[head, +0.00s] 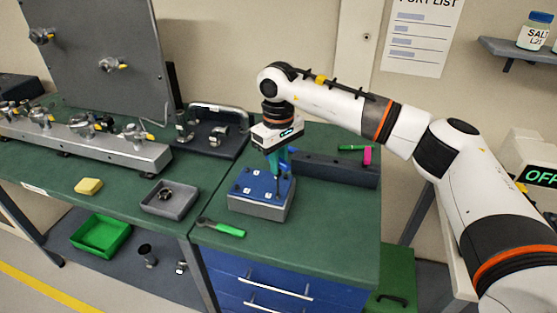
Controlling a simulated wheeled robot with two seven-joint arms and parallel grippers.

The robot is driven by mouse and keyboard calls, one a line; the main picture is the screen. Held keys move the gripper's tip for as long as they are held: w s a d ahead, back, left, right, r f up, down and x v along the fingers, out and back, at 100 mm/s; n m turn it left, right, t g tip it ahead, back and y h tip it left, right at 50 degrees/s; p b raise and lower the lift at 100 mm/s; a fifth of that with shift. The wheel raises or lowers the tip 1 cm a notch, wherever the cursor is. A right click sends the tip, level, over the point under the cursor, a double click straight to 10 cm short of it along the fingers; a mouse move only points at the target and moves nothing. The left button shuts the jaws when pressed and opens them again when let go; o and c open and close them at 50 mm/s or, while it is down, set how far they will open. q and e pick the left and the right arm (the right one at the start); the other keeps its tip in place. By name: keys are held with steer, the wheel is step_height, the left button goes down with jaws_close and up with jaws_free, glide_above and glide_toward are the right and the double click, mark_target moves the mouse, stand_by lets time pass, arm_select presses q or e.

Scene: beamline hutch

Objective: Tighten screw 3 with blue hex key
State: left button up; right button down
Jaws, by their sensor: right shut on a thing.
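A blue plate (258,186) with several small screws and labels lies on a grey block (258,209) on the green bench. The labels are too small for me to tell which screw is number 3. My right gripper (277,165) points down over the plate's right part and is shut on the blue hex key. Mostly my fingers hide the key; a thin dark shaft (279,186) reaches down towards the plate. I cannot tell whether its tip sits in a screw. My left gripper is not in view.
A green-handled tool (222,227) lies in front of the block. A dark rack (335,169) behind carries green (352,148) and pink (367,156) handles. A grey tray (170,198) and yellow sponge (88,186) lie left. The bench right of the block is clear.

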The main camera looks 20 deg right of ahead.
steer(key=shift+f+b, duration=0.3)
steer(key=shift+f, duration=0.2)
stand_by(0.3)
steer(key=m, duration=0.4)
stand_by(0.4)
steer(key=m, duration=0.2)
steer(key=shift+m+b, duration=0.3)
steer(key=shift+b, duration=0.05)
steer(key=shift+m, duration=0.7)
steer(key=m, duration=0.4)
steer(key=shift+a, duration=0.1)
